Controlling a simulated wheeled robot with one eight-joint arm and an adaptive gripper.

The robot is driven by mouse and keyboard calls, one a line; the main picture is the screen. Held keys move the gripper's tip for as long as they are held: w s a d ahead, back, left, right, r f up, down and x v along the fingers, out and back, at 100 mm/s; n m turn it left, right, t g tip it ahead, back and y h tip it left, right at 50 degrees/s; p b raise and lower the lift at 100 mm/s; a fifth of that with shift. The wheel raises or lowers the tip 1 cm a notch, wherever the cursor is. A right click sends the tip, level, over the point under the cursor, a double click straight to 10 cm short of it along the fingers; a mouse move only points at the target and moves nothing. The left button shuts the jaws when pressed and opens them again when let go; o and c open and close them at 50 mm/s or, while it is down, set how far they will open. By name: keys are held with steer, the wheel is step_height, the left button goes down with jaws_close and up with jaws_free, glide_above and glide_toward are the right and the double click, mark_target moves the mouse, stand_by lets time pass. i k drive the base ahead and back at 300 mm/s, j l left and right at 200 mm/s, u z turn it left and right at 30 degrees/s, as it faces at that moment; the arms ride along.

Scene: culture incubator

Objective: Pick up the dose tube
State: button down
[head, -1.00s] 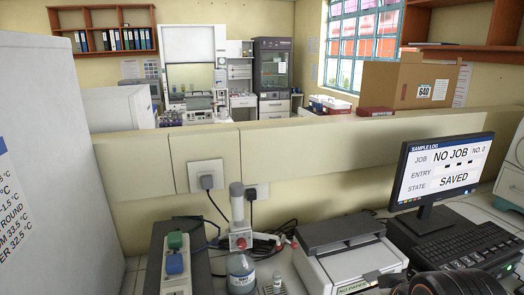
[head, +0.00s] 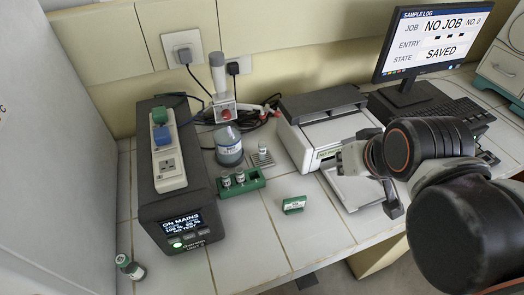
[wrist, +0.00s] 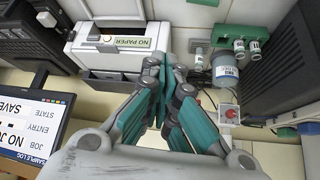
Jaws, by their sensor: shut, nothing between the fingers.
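Several small tubes with white labels stand on the bench, and I cannot tell by label which is the dose tube. Two tubes (head: 233,179) stand in a green rack (head: 256,182); the rack also shows in the wrist view (wrist: 243,31). One tube (head: 262,149) stands at a small grey perforated rack (head: 263,161).
A bottle (head: 228,146) stands behind the green rack. A black power unit (head: 172,205) with a socket strip is at left. A green tag (head: 294,204) stands on open bench. The printer (head: 318,118) and monitor (head: 436,45) are at right. The front-middle bench is clear.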

mark_target(262, 145)
steer(key=k+j+u, duration=0.15)
steer(key=j, duration=0.2)
steer(key=k+j+u, duration=0.3)
steer(key=k+j, duration=0.15)
steer(key=j, duration=0.3)
steer(key=l+z, duration=0.2)
steer(key=j+u, duration=0.2)
